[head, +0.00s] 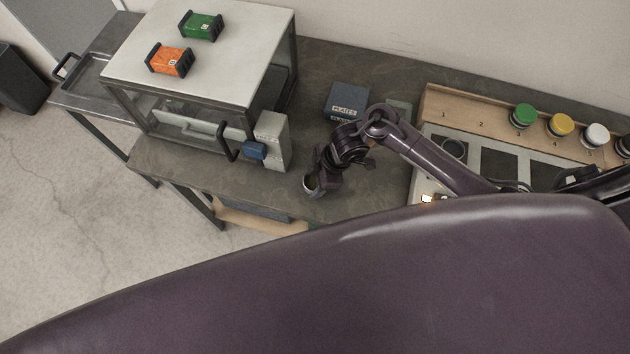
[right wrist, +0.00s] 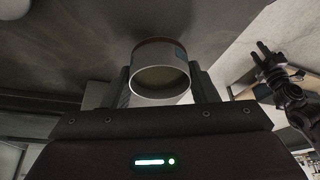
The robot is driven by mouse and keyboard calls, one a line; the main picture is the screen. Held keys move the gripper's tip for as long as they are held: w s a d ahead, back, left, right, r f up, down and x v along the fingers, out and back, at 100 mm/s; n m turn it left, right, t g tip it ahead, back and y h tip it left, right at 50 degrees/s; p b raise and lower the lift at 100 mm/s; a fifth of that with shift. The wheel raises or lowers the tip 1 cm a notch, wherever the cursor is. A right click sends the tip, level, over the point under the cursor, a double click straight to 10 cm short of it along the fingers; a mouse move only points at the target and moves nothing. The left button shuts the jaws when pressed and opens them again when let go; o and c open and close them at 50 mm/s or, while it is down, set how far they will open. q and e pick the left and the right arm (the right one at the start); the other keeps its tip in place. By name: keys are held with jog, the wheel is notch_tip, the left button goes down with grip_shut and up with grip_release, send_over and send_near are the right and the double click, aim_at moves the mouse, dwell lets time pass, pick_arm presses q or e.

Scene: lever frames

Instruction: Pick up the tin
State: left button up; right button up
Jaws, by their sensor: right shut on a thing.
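The tin (right wrist: 160,82) is a short round can with a pale metal rim and a reddish-brown band, its open or recessed end facing the right wrist camera. My right gripper (right wrist: 160,90) is shut on it, with a dark finger on each side. In the head view the tin (head: 311,185) shows small under my right gripper (head: 318,180), over the bench near its front edge. I cannot tell whether it touches the bench top. My left gripper (right wrist: 260,54) shows small at the right of the right wrist view, its fingers apart and empty.
A white-topped cabinet (head: 160,70) with a handle and orange and green packs stands left on the bench (head: 330,70). A blue PLATES box (head: 346,98) is behind my right gripper. A wooden rack (head: 470,108) with coloured-lidded jars is at right. A metal tray (head: 85,75) is far left.

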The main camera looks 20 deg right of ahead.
notch_tip(320, 180, up, 10)
notch_tip(320, 180, up, 8)
jog(key=p, duration=0.3)
send_over(315, 183)
jog(key=shift+r, duration=0.1)
